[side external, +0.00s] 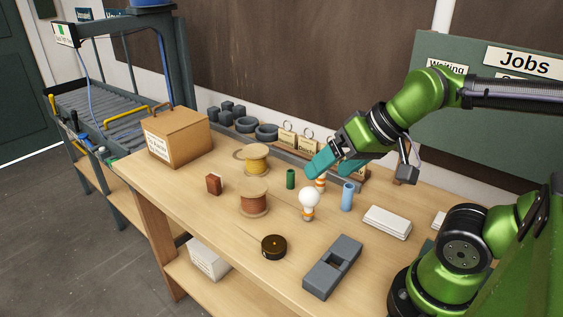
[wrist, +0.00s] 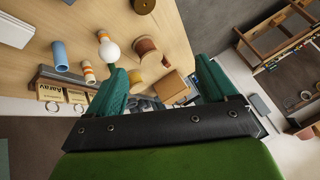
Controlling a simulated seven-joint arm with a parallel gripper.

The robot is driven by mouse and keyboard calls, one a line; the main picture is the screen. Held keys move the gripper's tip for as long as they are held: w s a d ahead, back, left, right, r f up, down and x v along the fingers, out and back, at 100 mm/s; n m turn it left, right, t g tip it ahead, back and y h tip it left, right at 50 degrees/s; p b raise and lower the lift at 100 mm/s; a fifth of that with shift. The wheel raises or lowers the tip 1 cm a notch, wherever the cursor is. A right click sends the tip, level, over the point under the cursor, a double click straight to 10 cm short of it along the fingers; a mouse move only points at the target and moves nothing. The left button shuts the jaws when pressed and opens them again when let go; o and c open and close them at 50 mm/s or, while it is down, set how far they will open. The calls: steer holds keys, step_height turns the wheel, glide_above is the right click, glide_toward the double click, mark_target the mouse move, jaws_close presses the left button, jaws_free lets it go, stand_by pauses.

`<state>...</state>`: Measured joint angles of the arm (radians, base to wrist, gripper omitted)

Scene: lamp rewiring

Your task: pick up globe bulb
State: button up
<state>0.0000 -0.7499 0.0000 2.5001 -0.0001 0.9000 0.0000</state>
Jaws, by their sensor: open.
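The globe bulb (side external: 308,198) is a white round bulb on an orange-striped base, standing upright on the workbench near its middle. It also shows in the wrist view (wrist: 109,51), near the tip of the left finger as pictured. My gripper (side external: 332,165) has teal fingers and hangs above the bench, behind and above the bulb. In the wrist view my gripper (wrist: 163,82) is open, with its fingers wide apart and nothing held between them. The bulb is apart from the fingers in the side view.
An orange-striped cylinder (side external: 321,184) stands just behind the bulb, with a blue cylinder (side external: 347,196) to its right. A green cylinder (side external: 290,179), a copper spool (side external: 254,198) and a yellow spool (side external: 256,160) stand to the left. A grey block (side external: 332,267) and dark roll (side external: 273,247) lie in front.

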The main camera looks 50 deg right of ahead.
steer(key=w+d+n+t+h, duration=0.25)
steer(key=w+d, duration=0.35)
steer(key=d, duration=0.6)
steer(key=w+d+n+t+h, duration=0.2)
steer(key=w+d+n+h, duration=0.15)
steer(key=w+d, duration=0.55)
steer(key=n+g+y, duration=0.2)
steer(key=n+y, duration=0.7)
steer(key=y, duration=0.4)
glide_toward(301, 199)
steer(key=shift+t, duration=0.25)
steer(key=w+a+f, duration=0.2)
steer(key=w, duration=0.1)
steer(key=shift+f, duration=0.4)
steer(key=shift+x, duration=2.9)
steer(key=shift+w+d, duration=0.15)
steer(key=c, duration=1.1)
steer(key=shift+o, duration=0.2)
